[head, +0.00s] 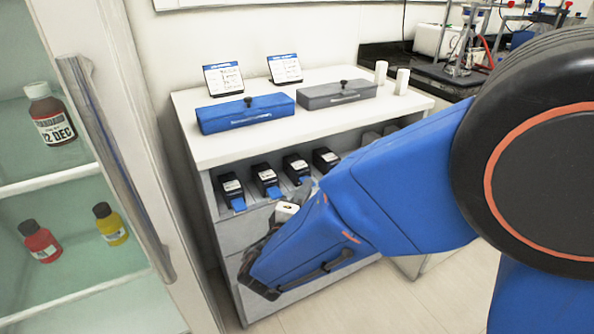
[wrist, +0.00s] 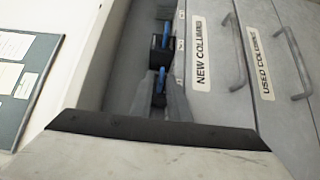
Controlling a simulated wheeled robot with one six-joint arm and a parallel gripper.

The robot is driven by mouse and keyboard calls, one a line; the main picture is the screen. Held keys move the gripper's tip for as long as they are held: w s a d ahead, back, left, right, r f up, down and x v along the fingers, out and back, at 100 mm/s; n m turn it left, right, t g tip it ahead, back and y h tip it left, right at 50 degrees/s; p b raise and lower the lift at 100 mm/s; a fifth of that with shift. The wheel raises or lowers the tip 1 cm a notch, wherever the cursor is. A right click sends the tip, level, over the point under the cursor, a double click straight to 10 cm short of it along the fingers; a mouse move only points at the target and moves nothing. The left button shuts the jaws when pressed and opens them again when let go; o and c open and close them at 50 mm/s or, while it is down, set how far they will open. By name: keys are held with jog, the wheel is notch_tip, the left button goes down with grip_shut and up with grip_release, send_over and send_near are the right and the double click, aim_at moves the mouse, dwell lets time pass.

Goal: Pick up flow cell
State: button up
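No item is labelled as a flow cell. Several black cartridge-like devices (head: 268,178) with white labels and blue tabs sit in a row in the open shelf under the white counter. Some also show in the wrist view (wrist: 160,64), with blue tabs upright in this turned picture. A grey, dark-edged part crosses the bottom of the wrist view and covers the near area.
A blue lidded box (head: 246,113) and a grey lidded box (head: 336,94) stand on the counter. Drawers labelled "NEW COLUMNS" (wrist: 219,60) and "USED COLUMNS" (wrist: 268,60) have protruding handles. A glass-door cabinet with bottles (head: 53,118) stands close on the left.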

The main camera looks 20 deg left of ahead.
aim_at(300, 173)
jog(key=shift+w+d+f, duration=0.1)
jog(key=shift+w+d, duration=0.05)
jog(key=shift+w, duration=2.2)
grip_shut()
